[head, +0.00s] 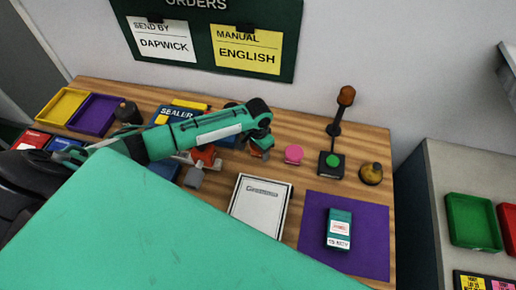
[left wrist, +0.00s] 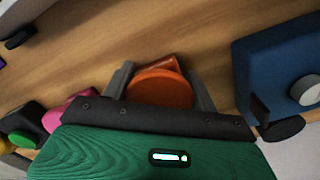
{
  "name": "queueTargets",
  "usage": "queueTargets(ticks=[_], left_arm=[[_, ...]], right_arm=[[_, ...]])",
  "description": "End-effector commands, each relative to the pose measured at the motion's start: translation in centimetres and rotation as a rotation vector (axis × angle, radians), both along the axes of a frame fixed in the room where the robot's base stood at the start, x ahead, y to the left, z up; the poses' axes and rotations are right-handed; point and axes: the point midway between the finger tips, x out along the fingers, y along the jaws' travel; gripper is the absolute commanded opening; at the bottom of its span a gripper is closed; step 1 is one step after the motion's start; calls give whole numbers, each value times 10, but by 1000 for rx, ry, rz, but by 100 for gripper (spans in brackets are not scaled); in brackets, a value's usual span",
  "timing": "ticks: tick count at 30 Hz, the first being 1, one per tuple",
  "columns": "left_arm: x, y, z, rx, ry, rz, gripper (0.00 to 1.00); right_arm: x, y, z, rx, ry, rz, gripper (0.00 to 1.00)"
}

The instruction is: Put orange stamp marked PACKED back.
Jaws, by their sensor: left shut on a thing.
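My left gripper (head: 261,147) hangs over the back middle of the wooden table, left of the pink round-topped thing. It is shut on the orange stamp (left wrist: 160,89), whose round orange top shows between the two grey fingers in the left wrist view. In the head view only a small orange bit of the stamp (head: 257,154) shows under the gripper. The PACKED mark is not readable. I cannot tell whether the stamp touches the table. My right gripper is not in view.
The pink thing (head: 293,154), green button box with lamp post (head: 331,164) and brass bell-like thing (head: 371,173) stand to the right. A white booklet (head: 261,203) and purple mat (head: 371,215) with a teal box (head: 339,229) lie in front. The blue sealer (left wrist: 270,60) is near.

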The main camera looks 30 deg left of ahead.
Motion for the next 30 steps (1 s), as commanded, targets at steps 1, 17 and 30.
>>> queueTargets(ticks=[1,17,30], left_arm=[[0,0,0,0,0,0,44],[0,0,-1,0,0,1,80],[1,0,70,-1,-4,0,80]], right_arm=[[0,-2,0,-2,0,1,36],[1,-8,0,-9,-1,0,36],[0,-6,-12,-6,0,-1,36]])
